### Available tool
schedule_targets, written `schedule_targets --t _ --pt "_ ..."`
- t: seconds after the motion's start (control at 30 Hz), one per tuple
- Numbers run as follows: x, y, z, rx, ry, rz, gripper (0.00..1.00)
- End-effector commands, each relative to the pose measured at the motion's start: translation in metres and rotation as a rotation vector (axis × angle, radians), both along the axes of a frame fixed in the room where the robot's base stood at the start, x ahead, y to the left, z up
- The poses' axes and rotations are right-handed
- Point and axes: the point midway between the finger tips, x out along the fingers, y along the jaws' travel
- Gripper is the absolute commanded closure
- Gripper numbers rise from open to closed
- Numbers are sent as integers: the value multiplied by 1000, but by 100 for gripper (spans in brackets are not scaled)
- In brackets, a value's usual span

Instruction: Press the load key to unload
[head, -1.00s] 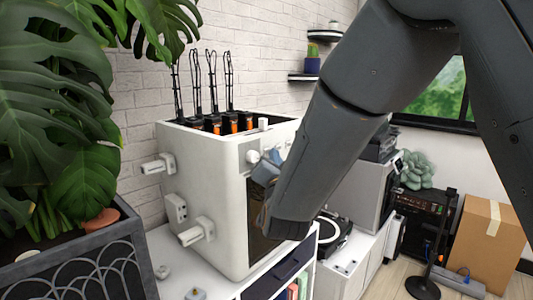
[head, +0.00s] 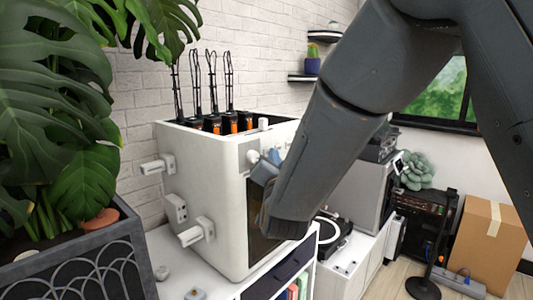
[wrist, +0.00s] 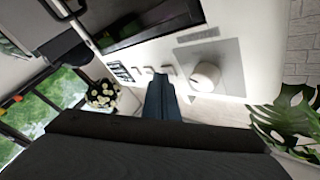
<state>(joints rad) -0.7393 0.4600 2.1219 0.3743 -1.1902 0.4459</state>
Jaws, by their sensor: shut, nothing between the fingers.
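The white machine (head: 215,190) stands on a white cabinet, its front facing right. In the wrist view its front panel (wrist: 255,45) carries a round white knob (wrist: 205,76) on a grey plate and a row of small pale keys (wrist: 168,70). I cannot read which of them is the load key. My gripper (wrist: 160,78) is shut and empty, its blue-grey fingertips right by the small keys. I cannot tell if they touch. In the head view my gripper (head: 275,157) is at the upper front of the machine, and my arm hides much of the panel.
Black spool holders with orange parts (head: 230,122) stand in the machine's top. A large-leaved plant (head: 60,120) in a dark planter is at the left. A turntable (head: 330,235) sits right of the machine. A cardboard box (head: 485,245) stands on the floor at the far right.

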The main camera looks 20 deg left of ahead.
Motion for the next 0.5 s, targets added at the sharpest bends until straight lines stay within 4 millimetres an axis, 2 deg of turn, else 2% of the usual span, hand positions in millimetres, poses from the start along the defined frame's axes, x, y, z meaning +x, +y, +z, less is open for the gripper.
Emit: schedule_targets --t 0.23,0.5 --pt "-4 -11 0 0 0 -1 100" --pt "-4 -11 0 0 0 -1 100"
